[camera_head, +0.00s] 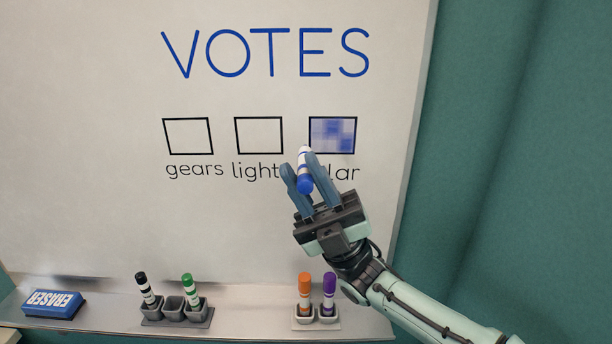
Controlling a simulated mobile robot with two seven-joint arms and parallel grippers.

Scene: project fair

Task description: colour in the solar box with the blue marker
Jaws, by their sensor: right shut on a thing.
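The whiteboard shows the solar box (336,130), a black square outline at the right of the row, filled with patchy blue, darker in places and paler toward the edges. Its label below is partly hidden by my gripper. My right gripper (304,172) is shut on the blue marker (305,183), which has a white body and a blue end. The marker is just below and left of the solar box; I cannot tell whether its tip touches the board. My left gripper is not in view.
The gears box (188,136) and light box (259,135) are empty. On the ledge (240,298) below are a blue eraser (54,303), black (146,288) and green (190,290) markers, an empty holder slot (173,308), and orange (304,289) and purple (328,294) markers.

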